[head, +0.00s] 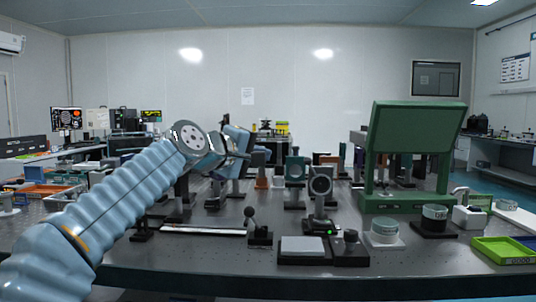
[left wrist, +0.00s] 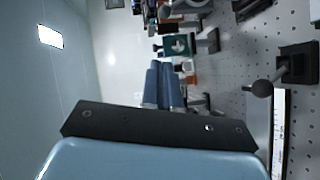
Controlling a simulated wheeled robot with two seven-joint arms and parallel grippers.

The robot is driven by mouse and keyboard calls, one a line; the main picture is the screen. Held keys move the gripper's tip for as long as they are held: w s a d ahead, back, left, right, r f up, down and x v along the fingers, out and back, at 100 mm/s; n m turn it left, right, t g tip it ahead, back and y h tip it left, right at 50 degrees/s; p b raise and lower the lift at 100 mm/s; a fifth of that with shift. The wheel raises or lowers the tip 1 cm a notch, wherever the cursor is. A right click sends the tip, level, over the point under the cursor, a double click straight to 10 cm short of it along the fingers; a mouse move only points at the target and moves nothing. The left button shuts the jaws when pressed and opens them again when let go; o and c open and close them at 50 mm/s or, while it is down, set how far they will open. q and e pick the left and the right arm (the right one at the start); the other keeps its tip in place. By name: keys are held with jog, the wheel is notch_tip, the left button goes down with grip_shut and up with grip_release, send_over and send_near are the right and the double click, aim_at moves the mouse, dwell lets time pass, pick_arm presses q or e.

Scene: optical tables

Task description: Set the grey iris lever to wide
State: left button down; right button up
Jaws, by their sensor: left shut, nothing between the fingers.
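My right gripper is not in view.
The white strip (head: 203,230) lies left of the lever. A grey pad (head: 302,246) and a black knob box (head: 350,248) sit at the front. A large green frame (head: 415,135) stands at the right, a green tray (head: 503,250) at the front right. Several optic mounts fill the back.

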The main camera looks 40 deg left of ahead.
aim_at(311, 167)
pick_arm(q)
jog(key=w+d+f+p, duration=0.2)
jog(key=w+d+p, duration=0.1)
jog(key=w, duration=0.7)
jog(key=shift+f, duration=0.2)
